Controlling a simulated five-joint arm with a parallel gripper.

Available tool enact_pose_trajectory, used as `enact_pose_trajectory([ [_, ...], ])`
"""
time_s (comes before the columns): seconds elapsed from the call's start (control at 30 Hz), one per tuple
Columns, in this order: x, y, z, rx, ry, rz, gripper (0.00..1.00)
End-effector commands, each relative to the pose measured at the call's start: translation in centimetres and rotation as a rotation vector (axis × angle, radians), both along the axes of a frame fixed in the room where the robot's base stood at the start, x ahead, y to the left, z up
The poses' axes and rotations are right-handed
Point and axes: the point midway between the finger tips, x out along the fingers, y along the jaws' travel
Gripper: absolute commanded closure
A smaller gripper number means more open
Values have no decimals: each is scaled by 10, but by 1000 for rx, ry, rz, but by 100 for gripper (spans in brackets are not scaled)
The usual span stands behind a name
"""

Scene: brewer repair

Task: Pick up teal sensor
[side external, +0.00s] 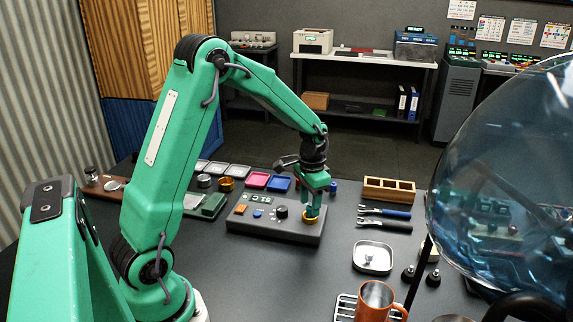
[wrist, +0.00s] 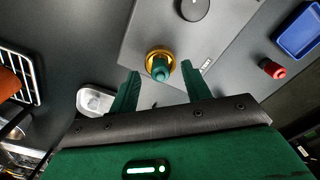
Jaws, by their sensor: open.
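The teal sensor (wrist: 160,71) stands in a gold ring (wrist: 159,56) on the grey control box (wrist: 205,38), in the wrist view. In the side view the gold ring (side external: 311,220) shows at the right end of the control box (side external: 262,226), and the sensor there is largely hidden by my gripper. My gripper (wrist: 160,80) is open, with one green finger on each side of the sensor; a gap shows between the sensor and each finger. In the side view my gripper (side external: 313,205) points down right over the ring.
A small metal tray (side external: 373,257), an orange mug (side external: 375,298) and pliers (side external: 385,218) lie to the right of the box. A wooden holder (side external: 389,190) stands behind the pliers. Pink (side external: 257,180) and blue (side external: 279,184) trays sit behind the box. A large glass globe (side external: 510,180) fills the right foreground.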

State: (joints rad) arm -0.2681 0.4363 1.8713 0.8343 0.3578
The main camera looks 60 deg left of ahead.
Motion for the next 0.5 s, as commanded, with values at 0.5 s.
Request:
enact_pose_trajectory([
  [0.5, 0, 0, -9, 0, -1, 0, 52],
])
